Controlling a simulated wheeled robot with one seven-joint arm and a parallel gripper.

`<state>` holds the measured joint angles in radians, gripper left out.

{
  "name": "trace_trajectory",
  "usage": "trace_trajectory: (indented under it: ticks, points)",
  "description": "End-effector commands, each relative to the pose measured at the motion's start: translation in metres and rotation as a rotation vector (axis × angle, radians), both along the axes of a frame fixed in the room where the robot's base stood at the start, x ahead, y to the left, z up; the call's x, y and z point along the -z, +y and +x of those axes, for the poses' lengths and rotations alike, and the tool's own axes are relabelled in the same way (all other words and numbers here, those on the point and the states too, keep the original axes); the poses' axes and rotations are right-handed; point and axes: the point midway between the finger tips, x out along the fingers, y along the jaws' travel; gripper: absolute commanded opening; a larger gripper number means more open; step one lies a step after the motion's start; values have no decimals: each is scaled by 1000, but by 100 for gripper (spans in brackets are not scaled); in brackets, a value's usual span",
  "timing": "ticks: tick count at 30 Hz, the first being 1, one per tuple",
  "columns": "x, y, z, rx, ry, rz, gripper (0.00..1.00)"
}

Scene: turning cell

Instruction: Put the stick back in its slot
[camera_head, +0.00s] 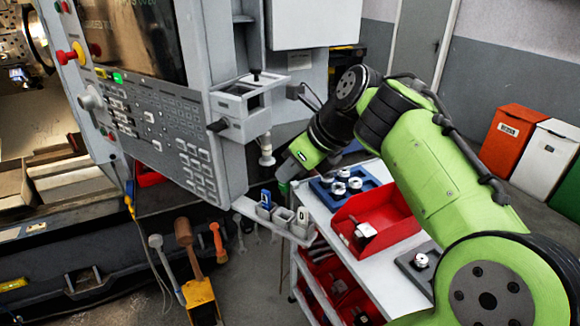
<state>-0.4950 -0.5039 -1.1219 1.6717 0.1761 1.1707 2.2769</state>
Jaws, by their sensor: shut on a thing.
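My gripper (286,174) is at the end of the green arm and points down and left, above a small grey holder (283,218) on a narrow shelf below the control panel. It is shut on a small green piece, which looks like the stick (283,187); only a little of it shows under the fingers. The held stick appears just above the middle slot; I cannot tell whether it touches the holder. A blue stick (265,197) stands in the left slot. A pale grey piece (302,215) stands in the right slot.
The machine's control panel (170,120) and a grey box (240,105) on its edge are close left of my gripper. A trolley (345,270) with a blue tray (325,197) and red bin (395,210) stands right. Hammers and brushes (185,235) hang below the shelf.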

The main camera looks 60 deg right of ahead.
Motion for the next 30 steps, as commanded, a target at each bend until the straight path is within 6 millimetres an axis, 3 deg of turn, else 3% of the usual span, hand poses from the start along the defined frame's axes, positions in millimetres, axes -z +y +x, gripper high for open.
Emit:
trace_trajectory:
  ticks: [1,21,30]
  points:
    - [9,0,0,0,1,0,0]
    - [62,0,0,-1,-1,1,0]
    - [68,0,0,-1,0,-1,0]
